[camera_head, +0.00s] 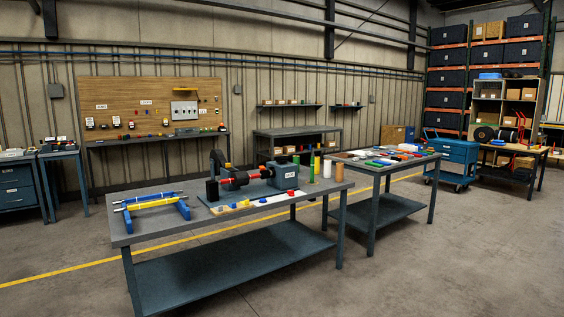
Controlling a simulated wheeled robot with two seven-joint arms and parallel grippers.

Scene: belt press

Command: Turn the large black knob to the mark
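A belt press (285,176) with a grey housing stands on the near grey table. A red roller-like part (240,178) sits left of the housing, with black parts around it. A black block or cylinder (212,191) stands at the machine's left end, and a black arm-like part (217,160) rises behind it. I cannot tell which black part is the large knob, and no mark is readable at this size. Neither of my grippers shows in this view.
The near table (150,234) also holds a blue stand with yellow bars (152,203), small coloured parts and upright green, yellow and orange cylinders (327,169). A second table (382,167) stands close on the right. Open floor (440,260) lies in front and right.

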